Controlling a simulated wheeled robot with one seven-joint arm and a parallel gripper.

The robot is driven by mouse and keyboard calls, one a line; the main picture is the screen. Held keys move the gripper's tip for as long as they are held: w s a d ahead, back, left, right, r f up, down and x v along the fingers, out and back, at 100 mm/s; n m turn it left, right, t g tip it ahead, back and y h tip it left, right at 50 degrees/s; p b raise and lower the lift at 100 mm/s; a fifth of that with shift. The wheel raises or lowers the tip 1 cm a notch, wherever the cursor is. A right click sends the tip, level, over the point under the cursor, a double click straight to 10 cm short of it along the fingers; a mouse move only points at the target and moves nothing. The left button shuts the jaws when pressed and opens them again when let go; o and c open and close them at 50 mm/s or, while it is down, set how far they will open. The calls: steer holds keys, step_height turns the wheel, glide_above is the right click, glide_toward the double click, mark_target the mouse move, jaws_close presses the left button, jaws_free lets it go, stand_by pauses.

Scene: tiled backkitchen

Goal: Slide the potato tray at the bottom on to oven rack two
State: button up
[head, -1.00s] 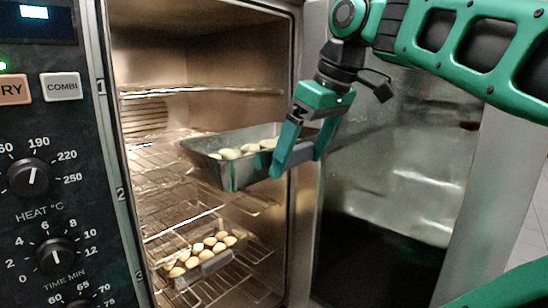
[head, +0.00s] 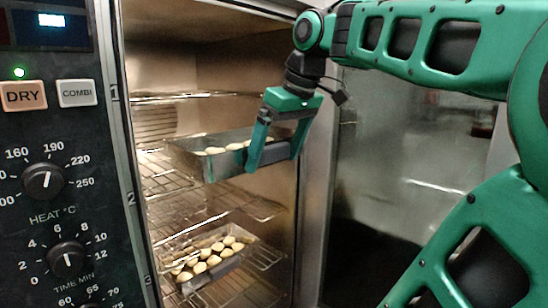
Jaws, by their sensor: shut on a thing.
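My gripper (head: 273,160) is shut on the near end of a metal tray (head: 222,166) with several pale potatoes (head: 214,151) in it. The tray is partly inside the oven, above the wire rack at label 2 (head: 236,207). It looks about level. I cannot tell whether its underside touches that rack. A second tray (head: 214,271) with several potatoes (head: 206,262) sits on the lowest rack (head: 262,254) near label 3. My gripper's fingers hide part of the held tray's near end.
The top rack (head: 200,97) at label 1 is empty where it shows. The control panel (head: 60,200) with knobs borders the opening on the left. The oven's right side wall (head: 285,200) is close to my gripper. A reflective steel surface (head: 400,170) stands at the right.

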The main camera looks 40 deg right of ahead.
mark_target(222, 137)
steer(key=shift+w+a+f, duration=0.1)
steer(key=shift+w+a, duration=0.1)
steer(key=shift+w, duration=4.85)
steer(key=shift+w+a, duration=0.15)
steer(key=shift+w, duration=4.9)
steer(key=shift+w+f, duration=0.2)
steer(key=shift+w, duration=0.05)
steer(key=shift+f, duration=1.6)
steer(key=o, duration=1.4)
steer(key=shift+s+f, duration=0.1)
steer(key=v, duration=0.9)
steer(key=shift+a+r, duration=0.1)
steer(key=shift+r, duration=0.25)
steer(key=shift+s+r, duration=0.2)
steer(key=shift+r, duration=0.2)
